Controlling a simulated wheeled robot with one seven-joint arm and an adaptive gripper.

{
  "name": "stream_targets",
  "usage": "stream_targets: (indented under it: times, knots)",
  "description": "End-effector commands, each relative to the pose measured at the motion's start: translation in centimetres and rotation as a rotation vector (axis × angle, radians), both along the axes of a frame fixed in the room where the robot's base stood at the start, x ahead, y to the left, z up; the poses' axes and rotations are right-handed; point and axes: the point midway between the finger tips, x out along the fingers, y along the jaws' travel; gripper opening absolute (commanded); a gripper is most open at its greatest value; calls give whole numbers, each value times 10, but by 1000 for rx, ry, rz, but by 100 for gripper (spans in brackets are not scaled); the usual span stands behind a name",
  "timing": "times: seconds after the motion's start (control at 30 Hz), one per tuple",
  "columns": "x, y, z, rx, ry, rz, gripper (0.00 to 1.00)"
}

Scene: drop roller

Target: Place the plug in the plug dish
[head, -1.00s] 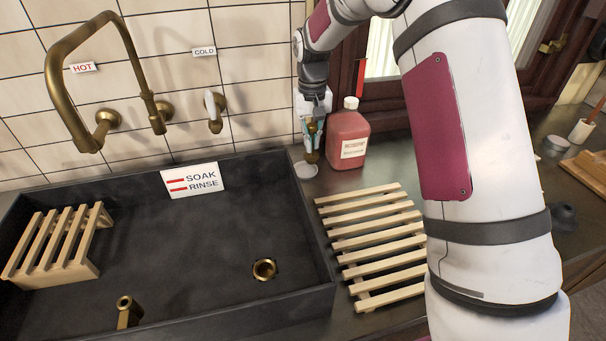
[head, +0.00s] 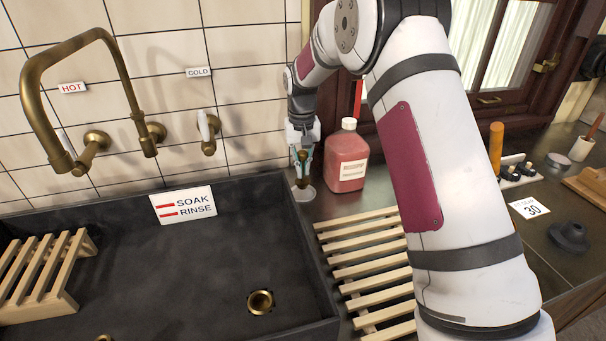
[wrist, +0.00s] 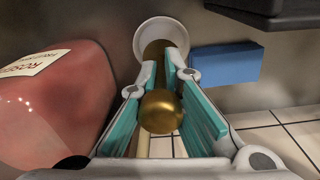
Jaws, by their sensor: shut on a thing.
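My gripper (head: 302,168) is shut on the brass plug (wrist: 161,112), beside the bottle at the back of the counter. In the wrist view the plug's round brass knob sits between the teal finger pads (wrist: 163,68), and more brass shows beyond it. The small pale plug dish (head: 304,194) stands on the counter just right of the sink. The plug's lower end is over or in the dish, which also shows in the wrist view (wrist: 147,33). I cannot tell whether they touch. The fingers hide part of the plug.
A pink-red bottle (head: 346,162) stands close right of my gripper. The dark sink (head: 190,250) is to the left, with a brass tap (head: 28,95) above. A slatted wooden rack (head: 365,262) lies in front. A blue block (wrist: 225,63) is near the dish in the wrist view.

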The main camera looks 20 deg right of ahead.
Motion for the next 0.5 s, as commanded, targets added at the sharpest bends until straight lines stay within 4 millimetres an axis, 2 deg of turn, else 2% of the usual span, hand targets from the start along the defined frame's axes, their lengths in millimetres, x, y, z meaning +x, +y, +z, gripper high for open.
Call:
stream_targets:
  times: [0.1, 0.2, 0.5]
  knots:
    - [-1, 0, -18, 0, 4, 0, 0]
    - [-1, 0, -26, 0, 1, 0, 0]
    - [0, 0, -28, 0, 0, 0, 0]
